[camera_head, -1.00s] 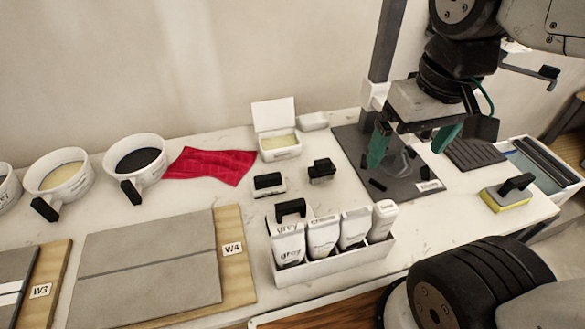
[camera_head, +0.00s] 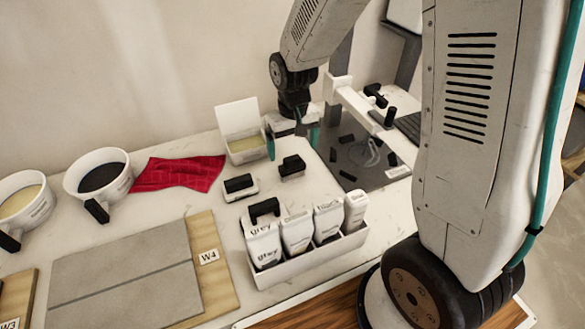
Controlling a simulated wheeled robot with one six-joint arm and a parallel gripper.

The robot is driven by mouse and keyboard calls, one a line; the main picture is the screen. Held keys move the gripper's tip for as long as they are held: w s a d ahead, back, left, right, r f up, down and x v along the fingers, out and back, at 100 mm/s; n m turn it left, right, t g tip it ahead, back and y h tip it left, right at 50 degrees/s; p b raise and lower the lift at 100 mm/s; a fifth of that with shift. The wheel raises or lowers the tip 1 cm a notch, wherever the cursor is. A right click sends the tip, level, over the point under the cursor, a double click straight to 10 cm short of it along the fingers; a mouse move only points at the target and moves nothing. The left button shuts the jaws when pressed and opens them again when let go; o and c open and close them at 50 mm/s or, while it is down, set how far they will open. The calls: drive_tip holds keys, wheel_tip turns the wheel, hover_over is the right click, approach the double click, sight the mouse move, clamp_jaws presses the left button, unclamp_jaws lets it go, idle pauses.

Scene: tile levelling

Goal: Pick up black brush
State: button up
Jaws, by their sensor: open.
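A small black brush (camera_head: 291,168) with a block-like top lies on the white table, right of a black-topped block with a pale base (camera_head: 240,187). Which of the two is the brush is judged by its all-dark look; the bristles are not visible. My gripper (camera_head: 292,142) points down just behind and above the black brush in the picture. Its two teal fingers are spread apart, with nothing visible between them. I cannot tell the exact height of the fingertips above the table.
A white caddy (camera_head: 318,262) with several bottles stands in front. An open white box (camera_head: 247,149) is close to my left finger. A grey mat (camera_head: 382,184) with small black pieces lies right. A red cloth (camera_head: 180,173) lies left.

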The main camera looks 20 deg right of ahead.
sight(292, 158)
drive_tip(key=f, duration=0.7)
drive_tip(key=shift+s+a, duration=0.1)
drive_tip(key=shift+a, duration=0.1)
drive_tip(key=c, duration=1.1)
